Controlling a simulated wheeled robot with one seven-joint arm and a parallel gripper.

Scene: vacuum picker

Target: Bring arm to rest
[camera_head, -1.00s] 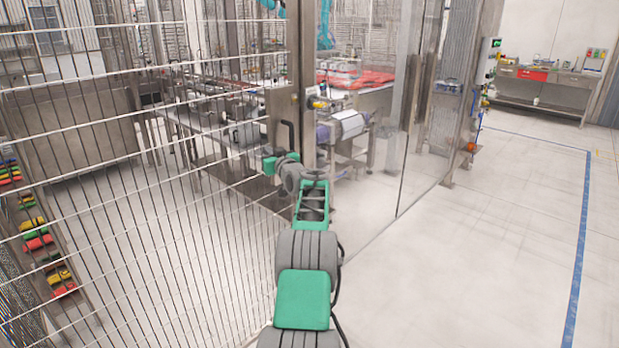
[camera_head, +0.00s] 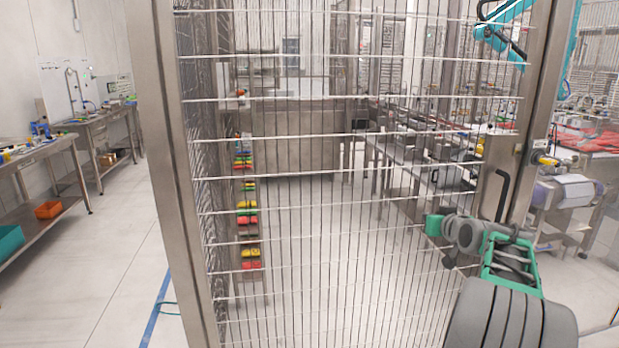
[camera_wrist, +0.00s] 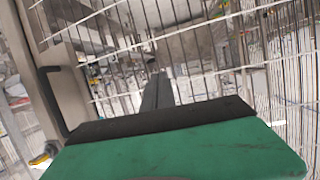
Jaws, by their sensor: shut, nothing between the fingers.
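My arm, green and grey, reaches up from the lower right of the head view. Its end with my gripper (camera_head: 435,225) shows as a small green block in front of the wire mesh fence (camera_head: 330,239); the fingers are too small to make out there. In the wrist view, my gripper (camera_wrist: 158,76) has its dark fingers together with nothing between them. They point toward the mesh; whether they touch it I cannot tell. A black handle (camera_head: 503,194) on the fence's metal frame stands just right of the arm's end. It also shows at the left of the wrist view (camera_wrist: 53,100).
A fence post (camera_head: 178,190) stands left of centre. Open floor (camera_head: 110,255) lies to its left, with workbenches (camera_head: 45,150) and an orange bin (camera_head: 48,209) beyond. Behind the mesh are a rack of coloured parts (camera_head: 248,220) and metal tables (camera_head: 405,160).

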